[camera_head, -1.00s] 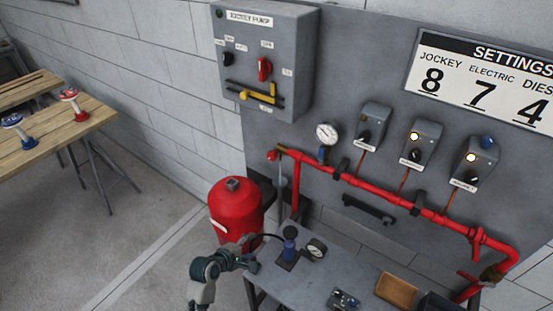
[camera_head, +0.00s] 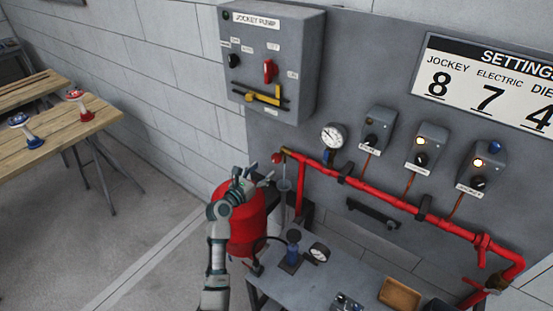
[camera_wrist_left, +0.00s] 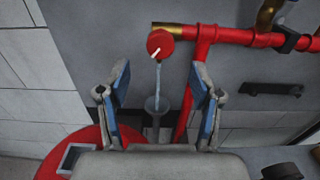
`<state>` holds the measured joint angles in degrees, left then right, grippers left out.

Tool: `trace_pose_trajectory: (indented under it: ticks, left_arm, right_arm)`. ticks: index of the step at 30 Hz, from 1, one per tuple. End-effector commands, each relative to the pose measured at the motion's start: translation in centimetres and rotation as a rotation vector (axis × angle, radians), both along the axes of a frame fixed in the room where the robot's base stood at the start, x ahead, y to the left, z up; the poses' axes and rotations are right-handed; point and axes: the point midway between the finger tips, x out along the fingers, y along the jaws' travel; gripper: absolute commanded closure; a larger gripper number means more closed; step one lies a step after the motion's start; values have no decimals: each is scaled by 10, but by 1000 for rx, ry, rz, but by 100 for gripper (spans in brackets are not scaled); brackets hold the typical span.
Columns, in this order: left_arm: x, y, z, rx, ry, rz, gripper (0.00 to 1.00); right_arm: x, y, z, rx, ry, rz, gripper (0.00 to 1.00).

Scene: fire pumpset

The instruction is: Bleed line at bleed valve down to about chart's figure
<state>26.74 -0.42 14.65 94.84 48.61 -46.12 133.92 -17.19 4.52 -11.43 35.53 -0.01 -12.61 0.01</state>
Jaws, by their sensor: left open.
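The bleed valve has a round red knob (camera_head: 278,157) at the left end of the red pipe. In the left wrist view the knob (camera_wrist_left: 160,43) carries a white mark, and a thin pale stream runs down from it into a grey funnel-like cup (camera_wrist_left: 157,104). My left gripper (camera_head: 262,174) is open and empty, just left of and below the knob. In the wrist view its fingers (camera_wrist_left: 160,92) stand either side of the cup, with the knob beyond them, untouched. The pressure gauge (camera_head: 333,136) is above the pipe; its reading is too small to tell. The settings chart (camera_head: 485,90) shows jockey 8, electric 7. My right gripper is not in view.
A red tank (camera_head: 240,228) stands behind my left arm. A grey bench (camera_head: 335,275) below the pipe holds a blue hand pump (camera_head: 292,250) and a wooden tray (camera_head: 400,294). The jockey pump panel (camera_head: 270,50) and several switch boxes (camera_head: 425,145) are on the wall.

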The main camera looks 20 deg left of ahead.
Motion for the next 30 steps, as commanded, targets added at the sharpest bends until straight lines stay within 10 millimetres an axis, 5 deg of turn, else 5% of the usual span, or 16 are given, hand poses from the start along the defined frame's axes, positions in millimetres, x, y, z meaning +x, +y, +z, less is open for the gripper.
trace_pose_trajectory:
  ticks: [6, 12, 25, 30]
  left_arm:
    - [47, -17, 0, 1, 0, -1, 35]
    - [74, -27, -1, 2, -1, 0, 35]
    - [83, -30, 0, 2, -1, 1, 35]
    - [82, -30, 0, 2, -1, 1, 78]
  right_arm:
    - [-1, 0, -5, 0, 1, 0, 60]
    - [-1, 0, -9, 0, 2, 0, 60]
    - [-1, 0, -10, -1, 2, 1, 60]
    - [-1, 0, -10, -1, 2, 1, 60]
